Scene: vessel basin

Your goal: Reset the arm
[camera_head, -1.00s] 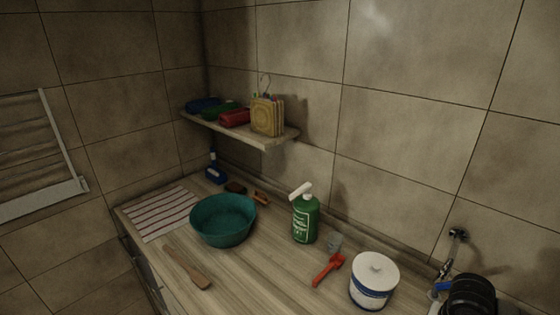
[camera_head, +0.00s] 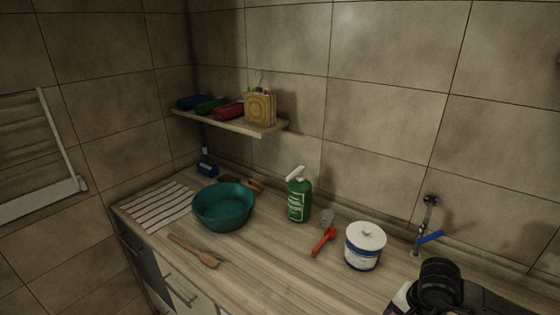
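A black, rounded part of what looks like my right arm (camera_head: 440,285) comes in at the bottom right corner. It stands in front of the counter near the tap. No gripper fingers show on it, so my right gripper is not in view. My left arm and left gripper are not in view either.
The wooden counter (camera_head: 262,258) holds a teal basin (camera_head: 224,208), a striped cloth (camera_head: 158,205), a wooden spatula (camera_head: 195,251), a green spray bottle (camera_head: 299,199), a red-handled tool (camera_head: 323,241) and a white lidded tub (camera_head: 365,247). A blue-handled tap (camera_head: 429,237) is right. A loaded shelf (camera_head: 235,125) juts out above.

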